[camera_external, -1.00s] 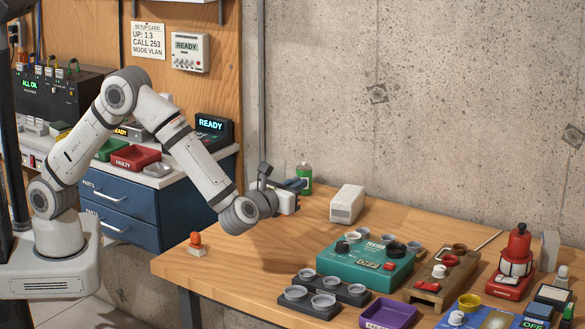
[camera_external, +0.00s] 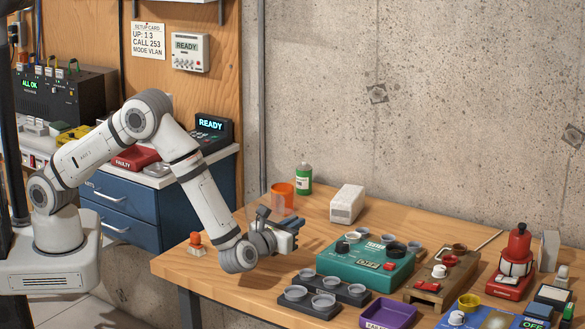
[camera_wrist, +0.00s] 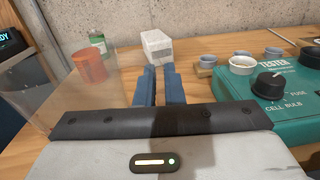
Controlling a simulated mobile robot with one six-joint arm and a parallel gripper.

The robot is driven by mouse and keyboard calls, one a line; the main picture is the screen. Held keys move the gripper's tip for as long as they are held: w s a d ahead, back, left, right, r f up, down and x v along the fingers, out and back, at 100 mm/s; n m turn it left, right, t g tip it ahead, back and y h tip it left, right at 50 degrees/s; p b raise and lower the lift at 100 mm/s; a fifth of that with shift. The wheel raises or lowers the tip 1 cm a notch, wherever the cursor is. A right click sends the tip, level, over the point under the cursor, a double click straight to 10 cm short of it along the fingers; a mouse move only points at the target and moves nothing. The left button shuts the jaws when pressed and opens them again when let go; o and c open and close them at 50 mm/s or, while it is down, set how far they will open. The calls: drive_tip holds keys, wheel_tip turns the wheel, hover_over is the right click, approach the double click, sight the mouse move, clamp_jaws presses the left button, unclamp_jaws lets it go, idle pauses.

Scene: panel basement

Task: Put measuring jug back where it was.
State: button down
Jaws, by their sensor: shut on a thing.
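The measuring jug (camera_wrist: 70,100) looks like a clear, see-through vessel at the left of the wrist view, beside my blue fingers. My gripper (camera_wrist: 157,85) is shut on it, apparently at its side or handle. The exact grip is hard to see through the clear wall. In the external view my gripper (camera_external: 292,222) is over the left part of the wooden table, left of the teal tester. The jug shows only faintly there, in front of an orange cup (camera_external: 282,192). I cannot tell whether its base touches the table.
A green bottle (camera_external: 304,179) and a white block (camera_external: 347,204) stand behind. The teal tester (camera_external: 366,264) is to the right, with a dark cup tray (camera_external: 310,305) in front of it. A red-topped button (camera_external: 196,242) sits at the left. The table between button and tray looks clear.

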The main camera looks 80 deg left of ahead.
drive_tip(key=shift+f, duration=0.2)
drive_tip(key=c, duration=1.5)
unclamp_jaws()
drive_tip(key=shift+c, duration=0.2)
drive_tip(key=shift+r, duration=0.25)
drive_tip(key=shift+s+d+f, duration=0.1)
drive_tip(key=shift+s+d, duration=0.1)
drive_tip(key=shift+d, duration=0.1)
drive_tip(key=b+v, duration=0.2)
drive_tip(key=v, duration=0.9)
drive_tip(key=shift+s, duration=0.2)
